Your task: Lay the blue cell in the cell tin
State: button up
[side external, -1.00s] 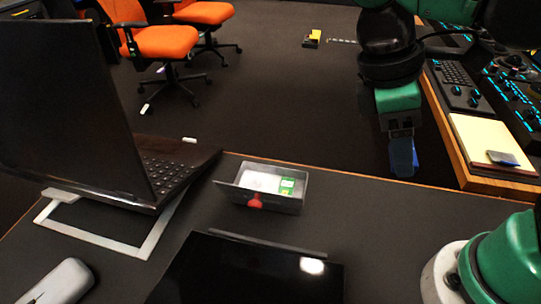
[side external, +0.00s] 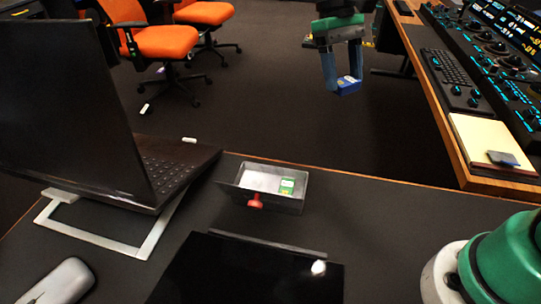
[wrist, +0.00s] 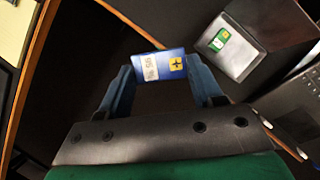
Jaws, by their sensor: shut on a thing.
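My gripper (side external: 340,82) is shut on the blue cell (side external: 348,85), which has a white and yellow label. In the wrist view the blue cell (wrist: 160,67) sits between the two blue fingers of my gripper (wrist: 163,74). The cell tin (side external: 299,205) is a grey open box on the dark desk, with a red tab at its front and a green cell (side external: 287,186) inside at its right. The tin also shows at the upper right of the wrist view (wrist: 241,66). The blue cell is in the air beyond the tin's far side, apart from it.
A laptop (side external: 172,160) on a silver stand (side external: 95,241) stands left of the tin. A dark tablet (side external: 250,275) lies in front of it, and a grey mouse (side external: 62,282) at the lower left. A control console (side external: 490,85) with a pad (side external: 482,142) is at the right.

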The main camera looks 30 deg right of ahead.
jog(key=s+a+r+n+h, duration=0.2)
jog(key=s+a+n, duration=0.25)
jog(key=s, duration=0.25)
jog(key=n+t+h, duration=0.1)
jog(key=n, duration=0.3)
send_over(363, 236)
jog(key=shift+w+a+r, duration=0.1)
jog(key=shift+w+a, duration=0.3)
notch_tip(363, 236, down, 20)
jog(key=shift+r, duration=0.2)
jog(key=o, duration=1.3)
jog(key=shift+c, duration=0.2)
jog(key=shift+f, duration=0.1)
jog(key=shift+w, duration=0.1)
